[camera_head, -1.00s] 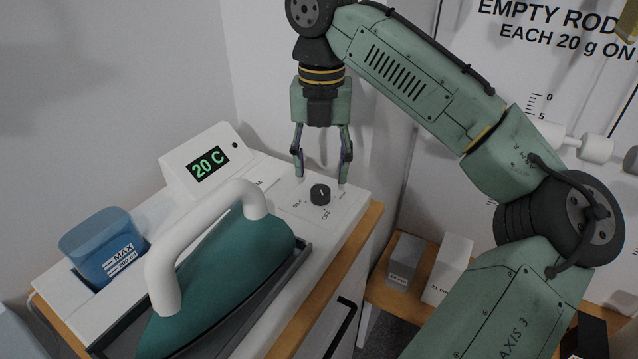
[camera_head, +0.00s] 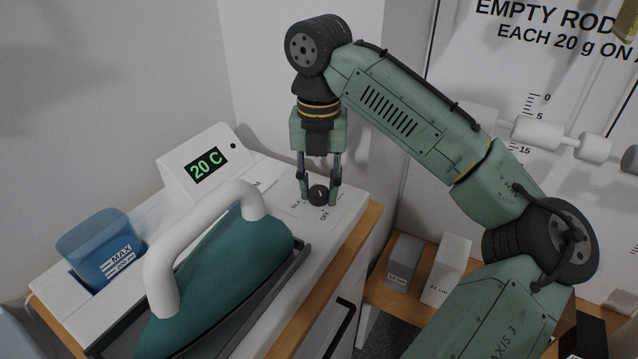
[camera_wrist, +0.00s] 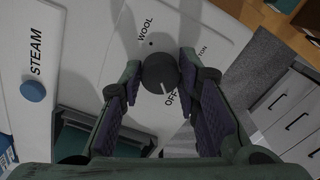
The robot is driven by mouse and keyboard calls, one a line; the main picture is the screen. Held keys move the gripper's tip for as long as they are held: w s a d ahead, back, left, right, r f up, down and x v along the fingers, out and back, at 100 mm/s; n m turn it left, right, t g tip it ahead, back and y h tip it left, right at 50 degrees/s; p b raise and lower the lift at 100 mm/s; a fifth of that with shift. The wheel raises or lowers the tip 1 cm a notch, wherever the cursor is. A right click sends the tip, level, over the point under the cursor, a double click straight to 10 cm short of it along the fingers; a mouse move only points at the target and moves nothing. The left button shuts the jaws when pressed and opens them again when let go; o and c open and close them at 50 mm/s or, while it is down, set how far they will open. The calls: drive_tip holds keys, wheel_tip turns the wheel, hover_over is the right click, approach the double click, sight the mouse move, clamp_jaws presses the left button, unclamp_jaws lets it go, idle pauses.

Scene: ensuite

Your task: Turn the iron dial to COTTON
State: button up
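The iron dial (camera_head: 319,194) is a small round black knob with a white pointer line, on the white top of the iron station (camera_head: 345,200). In the wrist view the dial (camera_wrist: 160,73) has its pointer towards OFF. WOOL is printed to its upper left. A label ending in "TON" is partly hidden behind the right finger. My gripper (camera_head: 319,190) points straight down over the dial, one finger on each side. In the wrist view my gripper (camera_wrist: 160,72) has its fingertips very close to the dial; I cannot tell whether both touch it.
The teal iron (camera_head: 225,255) with a white handle rests left of the dial. Behind it a display (camera_head: 207,165) reads 20 C. A blue water tank (camera_head: 102,245) stands at the far left. A blue STEAM button (camera_wrist: 33,91) shows in the wrist view. Blocks stand on a lower shelf at right.

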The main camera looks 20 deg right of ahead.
drive_tip(key=c, duration=0.6)
drive_tip(key=shift+r+p, duration=0.15)
drive_tip(key=shift+p, duration=0.2)
